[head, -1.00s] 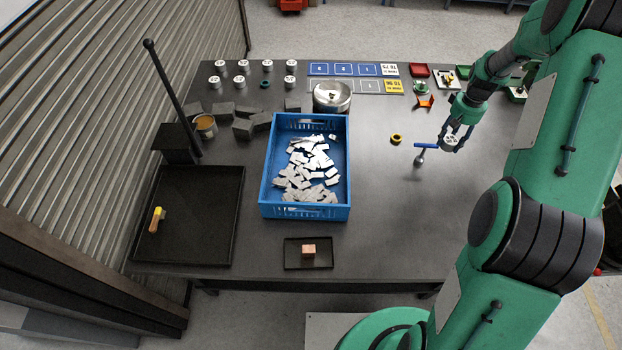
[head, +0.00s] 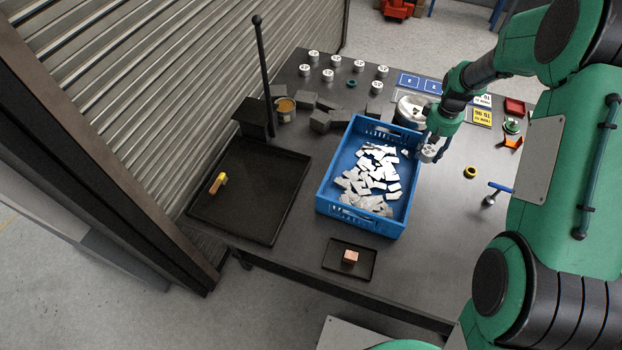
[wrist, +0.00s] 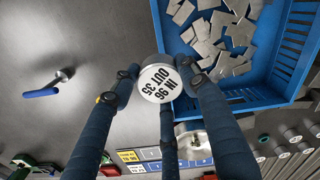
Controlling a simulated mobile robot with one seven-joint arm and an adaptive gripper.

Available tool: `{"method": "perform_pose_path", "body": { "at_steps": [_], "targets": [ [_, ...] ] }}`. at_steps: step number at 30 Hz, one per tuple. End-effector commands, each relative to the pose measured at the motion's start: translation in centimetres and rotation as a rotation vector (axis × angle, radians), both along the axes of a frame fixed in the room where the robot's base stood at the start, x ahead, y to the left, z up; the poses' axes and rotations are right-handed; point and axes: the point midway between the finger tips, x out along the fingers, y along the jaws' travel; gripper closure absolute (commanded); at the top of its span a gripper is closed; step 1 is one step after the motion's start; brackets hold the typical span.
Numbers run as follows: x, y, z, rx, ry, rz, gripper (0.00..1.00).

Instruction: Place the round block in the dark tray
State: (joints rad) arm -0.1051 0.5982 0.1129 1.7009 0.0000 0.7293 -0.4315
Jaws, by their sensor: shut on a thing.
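In the head view the round block (head: 428,154) is held at the right rim of the blue crate, partly hidden by the fingers. A large dark tray (head: 255,205) lies at the left of the table with a yellow-and-brown piece in it.
The blue crate (head: 362,213) full of pale pieces stands between my gripper and the large tray. A black post (head: 262,75) rises behind that tray. Several white-topped cylinders (head: 328,75) and grey blocks (head: 320,121) stand at the back. A blue-handled tool (head: 500,187) lies right.

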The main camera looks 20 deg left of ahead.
Motion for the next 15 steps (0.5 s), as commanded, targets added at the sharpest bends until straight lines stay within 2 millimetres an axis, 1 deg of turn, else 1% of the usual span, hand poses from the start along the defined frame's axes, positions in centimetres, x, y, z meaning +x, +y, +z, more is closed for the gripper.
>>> {"method": "perform_pose_path", "body": {
  "at_steps": [1,3,8,15],
  "targets": [
    [-0.3,2.0,0.0,0.000,0.000,0.032,0.89],
    [-0.7,4.5,0.0,0.000,0.000,0.072,0.89],
    [-2.1,10.1,0.0,0.001,-0.001,0.165,0.89],
    [-4.9,18.2,0.1,0.001,-0.001,0.303,0.89]
  ]
}}
